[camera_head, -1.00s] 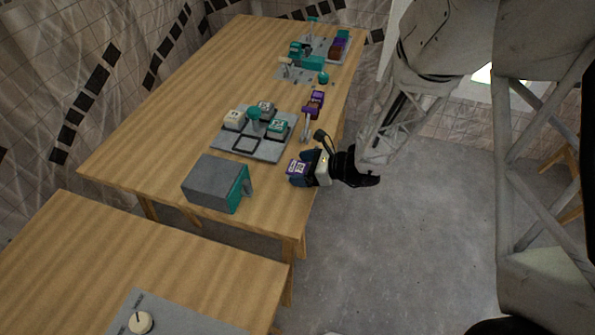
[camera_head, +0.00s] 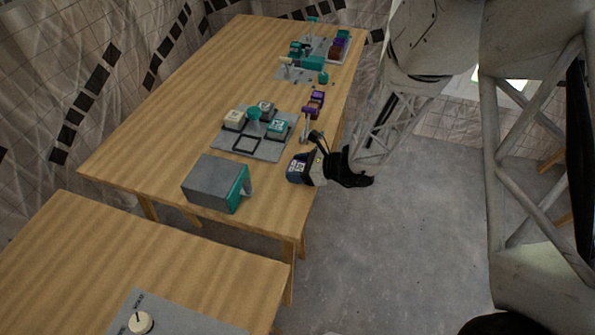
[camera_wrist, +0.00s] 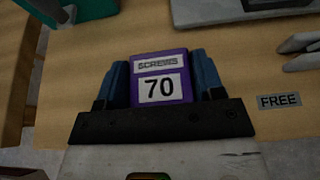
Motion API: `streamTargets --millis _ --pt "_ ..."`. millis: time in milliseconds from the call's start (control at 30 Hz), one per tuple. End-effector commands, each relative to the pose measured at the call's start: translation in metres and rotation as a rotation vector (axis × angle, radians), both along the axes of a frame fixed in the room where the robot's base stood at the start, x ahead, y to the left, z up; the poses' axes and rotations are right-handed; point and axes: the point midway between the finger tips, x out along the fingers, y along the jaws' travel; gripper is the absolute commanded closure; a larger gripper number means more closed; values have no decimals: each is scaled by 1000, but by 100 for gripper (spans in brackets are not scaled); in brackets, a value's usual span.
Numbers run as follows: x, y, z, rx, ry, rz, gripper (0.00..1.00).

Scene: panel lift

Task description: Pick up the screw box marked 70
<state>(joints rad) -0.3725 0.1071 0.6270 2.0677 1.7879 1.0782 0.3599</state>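The purple screw box marked 70 (camera_wrist: 160,88) sits between the two blue fingers of my gripper (camera_wrist: 164,85) in the wrist view. Its labels read "SCREWS" and "70". A finger stands close along each side with little or no gap. I cannot tell whether the fingers press on the box. In the head view my gripper (camera_head: 299,167) is at the table's near right edge, and the fingers hide most of the box. I cannot tell whether the box rests on the table.
A grey and teal block (camera_head: 215,183) stands left of my gripper. A grey tray (camera_head: 226,141) with several small boxes lies behind it. A purple item (camera_head: 316,98) is farther back along the right edge. A "FREE" label (camera_wrist: 279,100) lies right of my gripper.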

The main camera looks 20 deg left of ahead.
Motion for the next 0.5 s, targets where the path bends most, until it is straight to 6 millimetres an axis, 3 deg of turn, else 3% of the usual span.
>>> streamTargets --millis 33,200,500 --pt "0 0 0 0 0 0 46" --pt "0 0 0 0 0 0 72" --pt "0 0 1 0 -1 0 73"
